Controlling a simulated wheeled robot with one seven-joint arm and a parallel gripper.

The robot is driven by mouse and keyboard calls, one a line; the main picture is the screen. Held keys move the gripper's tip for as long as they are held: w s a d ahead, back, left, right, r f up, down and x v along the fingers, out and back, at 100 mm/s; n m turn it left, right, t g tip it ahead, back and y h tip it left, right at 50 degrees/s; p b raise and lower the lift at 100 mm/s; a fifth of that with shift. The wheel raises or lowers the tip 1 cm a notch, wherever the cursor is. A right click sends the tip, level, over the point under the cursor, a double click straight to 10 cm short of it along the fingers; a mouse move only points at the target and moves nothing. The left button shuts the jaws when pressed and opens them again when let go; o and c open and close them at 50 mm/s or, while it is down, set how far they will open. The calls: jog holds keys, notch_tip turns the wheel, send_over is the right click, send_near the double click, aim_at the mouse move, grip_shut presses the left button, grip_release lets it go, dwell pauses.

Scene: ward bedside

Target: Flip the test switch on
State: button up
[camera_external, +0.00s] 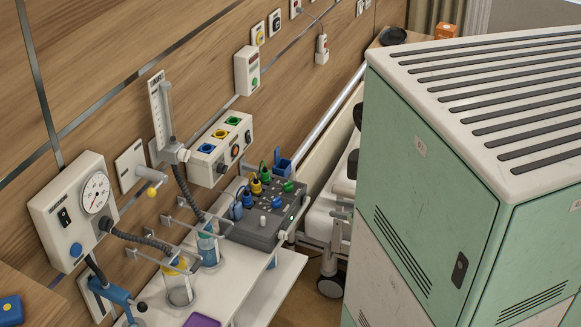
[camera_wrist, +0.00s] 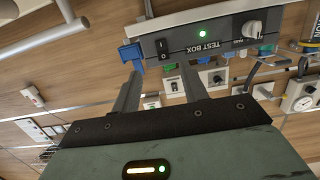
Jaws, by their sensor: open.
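The grey test box (camera_external: 240,234) stands on a white shelf in the external view, with blue, yellow and green plugs on top. In the wrist view its dark front panel (camera_wrist: 225,37) carries the words TEST BOX, a lit green lamp (camera_wrist: 202,34) and a white knob (camera_wrist: 252,28). The test switch (camera_wrist: 162,46) is a black rocker marked I and O at the panel's left end; which side is pressed is too small to tell. My gripper (camera_wrist: 160,72) is open and empty, its fingers apart, pointing toward the panel's switch end. Contact cannot be told. The external view does not show my gripper.
A blue bracket (camera_wrist: 131,52) sits just left of the panel, close to the left finger. The white shelf (camera_external: 278,278) also carries canisters with hoses (camera_external: 180,288). A gauge unit (camera_external: 75,210) and a socket box (camera_external: 215,155) are on the wooden wall.

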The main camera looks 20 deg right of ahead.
jog(key=p+v, duration=0.4)
jog(key=v, duration=0.3)
jog(key=shift+a, duration=0.1)
dwell(0.4)
jog(key=w+a+r+n+g+h, duration=0.3)
jog(key=w+a+r+g+h, duration=0.2)
jog(key=a+g+h, duration=0.15)
jog(key=s+r+m+g+h, duration=0.4)
jog(key=s+r+g, duration=0.1)
jog(key=s+r, duration=1.1)
jog(key=shift+s, duration=0.4)
jog(key=shift+o, duration=0.3)
jog(key=shift+d+h, duration=0.1)
jog(key=shift+h, duration=0.15)
dwell(1.3)
